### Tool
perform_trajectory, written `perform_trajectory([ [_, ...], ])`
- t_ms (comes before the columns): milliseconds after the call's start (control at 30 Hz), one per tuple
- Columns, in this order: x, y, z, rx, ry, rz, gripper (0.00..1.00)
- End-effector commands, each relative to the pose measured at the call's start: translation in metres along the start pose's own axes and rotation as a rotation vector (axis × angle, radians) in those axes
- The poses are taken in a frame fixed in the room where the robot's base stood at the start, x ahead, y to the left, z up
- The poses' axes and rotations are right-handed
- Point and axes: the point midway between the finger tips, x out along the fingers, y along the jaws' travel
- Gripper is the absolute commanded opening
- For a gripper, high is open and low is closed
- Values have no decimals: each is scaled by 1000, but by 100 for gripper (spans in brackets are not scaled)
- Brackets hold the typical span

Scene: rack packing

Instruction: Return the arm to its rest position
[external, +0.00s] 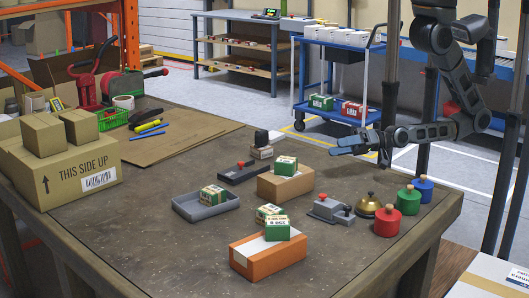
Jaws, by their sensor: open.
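My arm reaches in from the right side in the external view, bent at the elbow. My gripper (345,146) points left above the far right part of the brown worktable (190,240). Its bluish fingers are spread, and nothing shows between them. It is apart from the small boxes below it. A small green-and-white box (286,165) sits on a cardboard box (286,187) just left of and below the gripper. Another small box (277,228) stands on an orange box (267,258), with one more (268,212) close behind it.
A grey tray (192,211) holds a small box (213,196). A gold bell (369,205), a grey device (330,210) and red (387,221), green (407,200) and blue (424,187) knobbed pots stand at the right. A blue cart (338,110) is behind. The front left tabletop is clear.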

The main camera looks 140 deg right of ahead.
Motion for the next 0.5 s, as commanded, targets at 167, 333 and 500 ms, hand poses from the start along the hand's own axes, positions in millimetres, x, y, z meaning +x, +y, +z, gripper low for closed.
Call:
perform_trajectory([
  [167,-67,-37,27,-268,-167,-77,64],
  [333,-128,-64,35,-518,-294,-193,64],
  [500,-171,-82,32,-701,-372,-303,64],
])
